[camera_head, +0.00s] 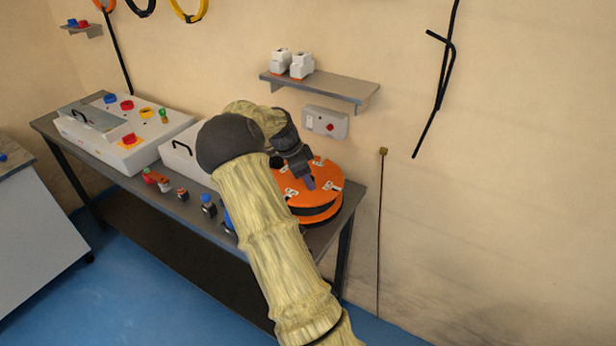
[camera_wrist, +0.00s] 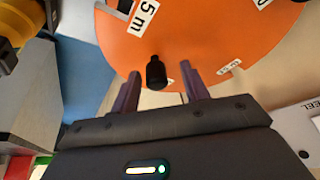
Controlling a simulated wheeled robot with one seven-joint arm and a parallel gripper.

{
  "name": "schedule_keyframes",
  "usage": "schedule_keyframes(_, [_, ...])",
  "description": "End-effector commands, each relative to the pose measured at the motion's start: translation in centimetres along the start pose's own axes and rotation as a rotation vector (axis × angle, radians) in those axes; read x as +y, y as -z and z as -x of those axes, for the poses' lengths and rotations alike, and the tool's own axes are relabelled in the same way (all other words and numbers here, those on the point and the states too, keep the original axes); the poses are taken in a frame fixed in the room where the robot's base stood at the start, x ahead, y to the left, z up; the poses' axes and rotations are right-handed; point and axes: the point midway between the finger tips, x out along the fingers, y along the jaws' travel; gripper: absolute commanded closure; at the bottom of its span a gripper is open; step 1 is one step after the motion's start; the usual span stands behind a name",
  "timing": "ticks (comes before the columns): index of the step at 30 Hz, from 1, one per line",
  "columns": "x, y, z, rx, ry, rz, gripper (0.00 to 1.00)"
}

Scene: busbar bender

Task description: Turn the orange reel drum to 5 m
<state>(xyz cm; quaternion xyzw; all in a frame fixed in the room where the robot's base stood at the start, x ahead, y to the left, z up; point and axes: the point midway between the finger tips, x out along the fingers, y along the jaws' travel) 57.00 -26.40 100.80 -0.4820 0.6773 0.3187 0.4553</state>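The orange reel drum (camera_head: 322,201) lies flat at the right end of the bench, with white labels on its top face. In the wrist view the drum (camera_wrist: 205,40) fills the upper middle, and its "5 m" label (camera_wrist: 142,17) shows left of centre near the top. A black knob (camera_wrist: 156,72) stands near the drum's rim. My gripper (camera_wrist: 164,80) is open, with one finger on each side of the knob and a visible gap to both. In the head view my gripper (camera_head: 309,183) is over the drum's top, and my arm hides part of its left side.
A wall box with a red button (camera_head: 326,123) and a shelf (camera_head: 330,86) are behind the drum. A white control panel (camera_head: 122,132) stands at the bench's left. Several small coloured parts (camera_head: 182,195) line the front edge. A pale box marked "REEL" (camera_wrist: 297,122) shows at the wrist view's right.

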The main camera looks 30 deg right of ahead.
Motion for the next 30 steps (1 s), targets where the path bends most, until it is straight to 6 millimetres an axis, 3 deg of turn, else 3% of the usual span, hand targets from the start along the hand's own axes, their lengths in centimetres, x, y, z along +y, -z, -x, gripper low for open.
schedule_keyframes(8, [0.1, 0.0, 0.0, 0.001, -0.005, 0.000, 0.55])
schedule_keyframes(14, [0.1, 0.0, 1.6, 0.001, -0.004, 0.000, 0.55])
schedule_keyframes(30, [-0.1, 0.1, 12.1, 0.000, -0.002, -0.003, 0.55])
